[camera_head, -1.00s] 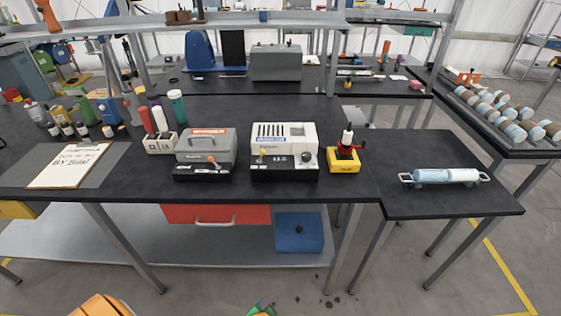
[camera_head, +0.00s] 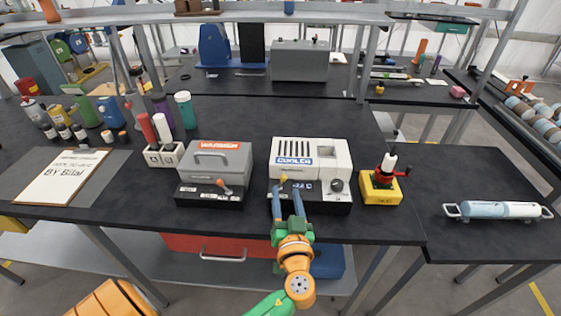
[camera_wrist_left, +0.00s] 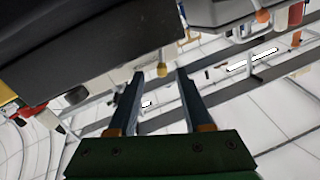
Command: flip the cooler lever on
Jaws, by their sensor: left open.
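The cooler (camera_head: 335,152) is a white box with a slotted top and a blue COOLER label, standing on a black base at the bench's front edge. Its lever has a yellow knob (camera_head: 283,178) at the base's left side. My left gripper (camera_head: 286,192) reaches in from the front, fingers apart, with the tips close to the knob. In the left wrist view the yellow knob (camera_wrist_left: 162,70) shows between the two fingertips (camera_wrist_left: 159,75), with gaps on both sides. I cannot tell whether either finger touches it. My right gripper is not in view.
The grey warmer (camera_head: 217,163), with an orange-knobbed lever (camera_head: 220,183), stands left of the cooler. A yellow block with a red handle (camera_head: 381,188) stands to its right. A clipboard (camera_head: 62,176) lies at the left. The bench behind the cooler is mostly clear.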

